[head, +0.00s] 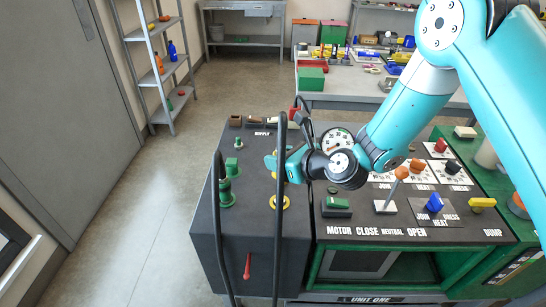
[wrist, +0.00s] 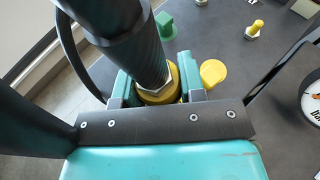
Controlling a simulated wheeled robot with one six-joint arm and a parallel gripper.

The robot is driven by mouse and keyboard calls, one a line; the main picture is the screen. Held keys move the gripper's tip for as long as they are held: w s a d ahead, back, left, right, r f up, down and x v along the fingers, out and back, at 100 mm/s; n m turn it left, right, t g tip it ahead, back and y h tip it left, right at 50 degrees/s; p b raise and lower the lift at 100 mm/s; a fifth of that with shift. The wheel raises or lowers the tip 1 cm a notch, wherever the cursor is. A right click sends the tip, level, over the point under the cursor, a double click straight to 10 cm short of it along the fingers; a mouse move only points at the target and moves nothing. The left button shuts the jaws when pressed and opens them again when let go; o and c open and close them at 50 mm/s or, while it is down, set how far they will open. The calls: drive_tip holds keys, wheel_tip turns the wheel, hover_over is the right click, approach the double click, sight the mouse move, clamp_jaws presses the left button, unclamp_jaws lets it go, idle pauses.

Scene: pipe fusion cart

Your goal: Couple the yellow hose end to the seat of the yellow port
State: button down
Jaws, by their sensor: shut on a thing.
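My gripper (wrist: 155,88) is shut on the yellow hose end (wrist: 158,97), a yellow collar with a metal nut below a thick black hose (wrist: 130,45). In the head view my gripper (head: 284,165) is above the left part of the cart top, and the hose (head: 282,130) arches up and runs down over the front edge. A yellow port (head: 286,203) shows on the cart top, partly hidden behind the hose. A round yellow disc (wrist: 213,72) lies just right of the hose end in the wrist view. I cannot tell whether the hose end touches the seat.
A second black hose (head: 217,190) stands at the green port (head: 227,198) on the left. A green block (wrist: 165,24) and a small yellow knob (wrist: 257,27) show beyond my gripper. A gauge (head: 337,141), levers and buttons fill the panel to the right.

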drive_tip(key=b, duration=0.3)
hover_over(279, 193)
drive_tip(key=shift+w+a+f, duration=0.1)
drive_tip(key=shift+f, duration=1.2)
drive_tip(key=shift+w+a+f, duration=0.1)
drive_tip(key=shift+f, duration=1.2)
drive_tip(key=shift+d+f+b, duration=0.15)
drive_tip(key=shift+f+b, duration=0.9)
drive_tip(key=shift+f, duration=1.15)
drive_tip(key=c, duration=0.6)
unclamp_jaws()
drive_tip(key=shift+s, duration=0.1)
